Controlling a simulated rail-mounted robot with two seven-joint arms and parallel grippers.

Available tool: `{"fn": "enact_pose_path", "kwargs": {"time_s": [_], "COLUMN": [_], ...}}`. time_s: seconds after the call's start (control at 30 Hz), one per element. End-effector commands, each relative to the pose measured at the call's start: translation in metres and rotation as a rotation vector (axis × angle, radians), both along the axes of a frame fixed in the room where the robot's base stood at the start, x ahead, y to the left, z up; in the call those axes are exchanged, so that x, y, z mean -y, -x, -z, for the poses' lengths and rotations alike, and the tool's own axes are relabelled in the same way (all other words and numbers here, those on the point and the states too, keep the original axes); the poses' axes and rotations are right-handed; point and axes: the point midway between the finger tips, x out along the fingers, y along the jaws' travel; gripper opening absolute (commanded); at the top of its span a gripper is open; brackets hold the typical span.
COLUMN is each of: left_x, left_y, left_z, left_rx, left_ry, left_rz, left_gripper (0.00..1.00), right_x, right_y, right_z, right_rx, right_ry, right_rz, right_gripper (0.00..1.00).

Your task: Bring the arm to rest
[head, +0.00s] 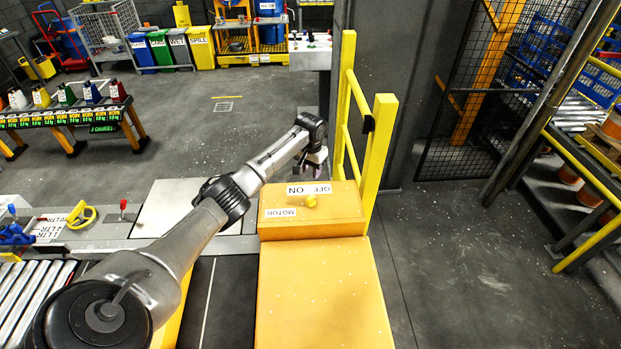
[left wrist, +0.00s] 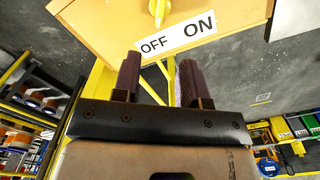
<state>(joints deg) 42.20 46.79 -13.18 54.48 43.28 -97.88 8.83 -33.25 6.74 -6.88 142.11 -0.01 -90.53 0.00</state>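My left arm reaches across the head view from the lower left. Its gripper (head: 314,163) hangs beyond the far side of the orange motor box (head: 330,222), close to the yellow railing. In the left wrist view the two dark fingers of my left gripper (left wrist: 158,68) stand apart with nothing between them. The box's yellow knob (head: 310,201) and its OFF/ON label (head: 309,189) are apart from the gripper. The knob also shows at the top of the left wrist view (left wrist: 157,10). My right gripper is out of view.
A yellow railing (head: 381,150) stands right beside the gripper and the box. A mesh cage (head: 478,90) and a roller conveyor (head: 590,125) are at the right. A bench with coloured jugs (head: 67,96) is at the left. Open floor (head: 220,140) lies between.

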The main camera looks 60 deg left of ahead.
Motion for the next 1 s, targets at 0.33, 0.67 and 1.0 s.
{"fn": "enact_pose_path", "kwargs": {"time_s": [0.33,0.67,1.0], "left_x": [0.0002,0.0001,0.0], "left_y": [0.0001,0.0,0.0001], "left_z": [-0.0125,-0.0123,-0.0123], "left_rx": [0.0,0.0,0.0], "left_ry": [0.0,0.0,0.0], "left_rz": [0.0,0.0,0.0], "left_gripper": [0.39,0.39,0.39], "right_x": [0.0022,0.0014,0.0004], "right_y": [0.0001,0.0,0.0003], "right_z": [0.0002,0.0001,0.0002], "right_rx": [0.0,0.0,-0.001], "right_ry": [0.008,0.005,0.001], "right_rz": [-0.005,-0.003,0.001], "right_gripper": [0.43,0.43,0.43]}}
